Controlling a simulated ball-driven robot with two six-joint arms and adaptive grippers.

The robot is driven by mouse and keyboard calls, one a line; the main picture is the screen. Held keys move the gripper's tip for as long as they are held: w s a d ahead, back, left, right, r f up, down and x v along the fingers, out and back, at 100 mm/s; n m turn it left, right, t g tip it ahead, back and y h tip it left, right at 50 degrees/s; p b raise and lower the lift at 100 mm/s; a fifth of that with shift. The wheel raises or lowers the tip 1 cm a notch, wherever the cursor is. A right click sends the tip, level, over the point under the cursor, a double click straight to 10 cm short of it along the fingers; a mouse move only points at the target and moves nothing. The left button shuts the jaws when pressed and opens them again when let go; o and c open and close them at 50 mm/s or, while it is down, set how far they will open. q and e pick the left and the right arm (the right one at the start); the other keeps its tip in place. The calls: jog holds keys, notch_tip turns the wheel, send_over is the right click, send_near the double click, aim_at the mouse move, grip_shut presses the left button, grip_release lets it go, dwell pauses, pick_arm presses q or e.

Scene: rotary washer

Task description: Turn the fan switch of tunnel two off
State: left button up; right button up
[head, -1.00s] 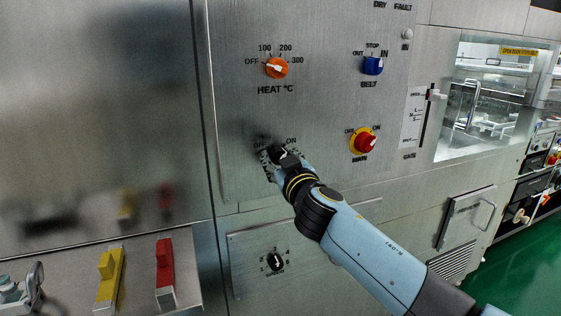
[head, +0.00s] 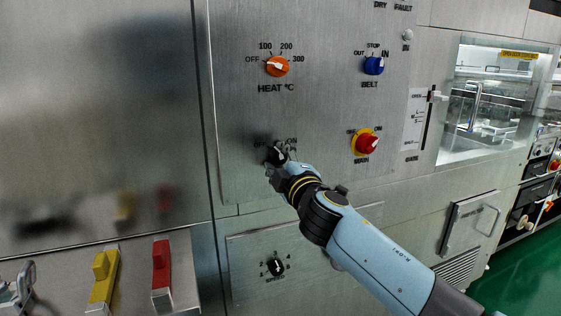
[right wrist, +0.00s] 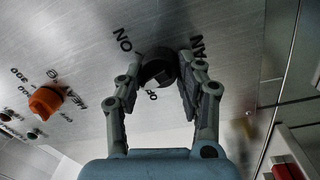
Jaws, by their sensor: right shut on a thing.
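The fan switch is a black rotary knob (right wrist: 158,72) on the steel panel, with ON, an OFF label partly covered, and the letters "AN" around it in the right wrist view. My right gripper (right wrist: 160,85) is shut on this knob, one finger at each side. In the head view my right gripper (head: 275,160) reaches the panel from the lower right and hides most of the knob and its labels. What looks like part of my left gripper (head: 22,285) shows at the lower left edge, cut off, away from the switch.
An orange heat knob (head: 277,66) is above the fan switch, a blue belt knob (head: 373,65) and a red main switch (head: 367,144) to the right. A black speed knob (head: 275,267) is below. Yellow (head: 103,275) and red (head: 161,265) levers stand at lower left.

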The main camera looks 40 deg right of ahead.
jog(key=n, duration=0.6)
jog(key=shift+f+y, duration=0.25)
jog(key=shift+y, duration=0.05)
jog(key=shift+n, duration=0.3)
jog(key=o, duration=1.1)
jog(key=shift+o, duration=0.2)
jog(key=v, duration=1.2)
jog(key=shift+d+f, duration=0.1)
jog(key=shift+d, duration=0.05)
